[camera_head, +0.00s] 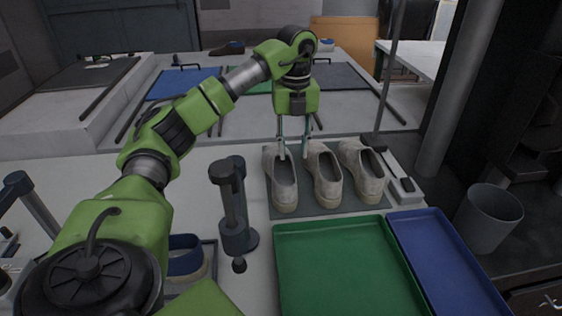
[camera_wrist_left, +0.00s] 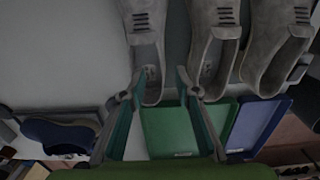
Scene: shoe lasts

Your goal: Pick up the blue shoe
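The blue shoe (camera_head: 185,262) stands on the near left of the table in the head view, partly hidden by my left arm. What looks like the same blue shoe shows at the lower left of the left wrist view (camera_wrist_left: 60,134). My left gripper (camera_head: 293,153) points down with its fingers apart and nothing held. It is well away from the blue shoe, at the far end of the grey shoes. In the left wrist view my left gripper (camera_wrist_left: 160,76) shows both fingers near the leftmost grey shoe (camera_head: 283,180). Contact cannot be told. My right gripper is out of view.
Two more grey shoes (camera_head: 323,175) (camera_head: 363,172) stand on the grey mat (camera_head: 308,210). A green tray (camera_head: 345,265) and a blue tray (camera_head: 445,265) lie in front. A dark upright post (camera_head: 234,210) stands between the blue shoe and the mat. A bin (camera_head: 488,215) is at right.

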